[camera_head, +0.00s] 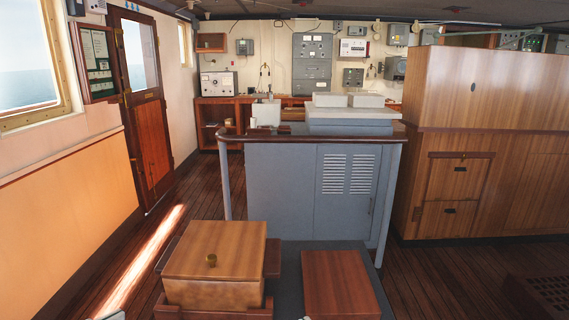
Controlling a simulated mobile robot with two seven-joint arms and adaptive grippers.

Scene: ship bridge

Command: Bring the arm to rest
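Only a small pale grey tip of what looks like my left gripper (112,316) shows at the bottom edge, left of the wooden box. Whether it is open or shut cannot be seen. The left gripper tip is apart from the box in the picture.
The box and a reddish-brown wooden block (340,284) stand near a grey console (270,190) with a wooden rail. A large wooden cabinet (440,180) stands at the right. A wooden door (140,110) is at the left. Plank floor (150,250) lies free at the left.

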